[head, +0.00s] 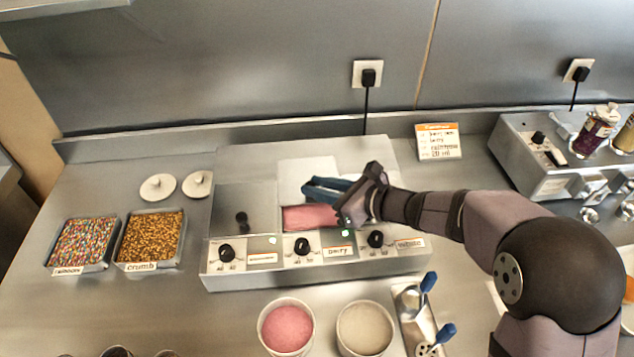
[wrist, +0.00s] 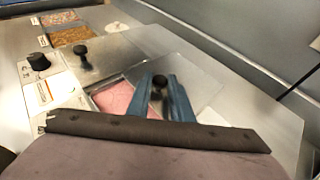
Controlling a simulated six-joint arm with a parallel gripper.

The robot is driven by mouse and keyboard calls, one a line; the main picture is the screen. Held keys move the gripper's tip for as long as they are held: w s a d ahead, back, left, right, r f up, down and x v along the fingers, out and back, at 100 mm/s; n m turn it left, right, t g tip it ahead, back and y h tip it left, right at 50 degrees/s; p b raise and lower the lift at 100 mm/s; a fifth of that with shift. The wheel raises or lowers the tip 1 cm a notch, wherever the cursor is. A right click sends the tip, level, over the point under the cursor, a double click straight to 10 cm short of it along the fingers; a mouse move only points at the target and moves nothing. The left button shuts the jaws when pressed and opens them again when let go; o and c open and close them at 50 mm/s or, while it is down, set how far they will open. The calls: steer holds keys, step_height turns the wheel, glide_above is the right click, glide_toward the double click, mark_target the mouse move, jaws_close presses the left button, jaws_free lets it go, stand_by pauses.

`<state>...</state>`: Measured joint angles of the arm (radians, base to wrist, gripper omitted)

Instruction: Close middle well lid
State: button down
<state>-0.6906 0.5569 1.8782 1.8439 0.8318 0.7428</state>
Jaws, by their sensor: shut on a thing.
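The middle well (head: 308,218) of the metal unit is partly uncovered, and pink contents show in it. They also show in the wrist view (wrist: 112,98). The middle well lid (head: 308,168) is a flat plate lying behind the opening; its plate also shows in the wrist view (wrist: 190,70). My gripper (head: 322,188) has blue fingers, which reach over the lid. In the wrist view the fingers (wrist: 160,88) are shut on the lid's black knob (wrist: 160,80). In the head view the knob is hidden by the fingers.
The left well's lid (head: 255,200) is on, with a black knob standing up. My arm covers the right well. Two trays of toppings (head: 150,238) and two white round lids (head: 158,187) are at left. Tubs (head: 286,327) and a blue-handled scoop holder (head: 415,315) stand in front.

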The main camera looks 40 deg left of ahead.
steer(key=c, duration=1.6)
jaws_free()
steer(key=shift+p+v, duration=0.75)
steer(key=shift+v, duration=2.95)
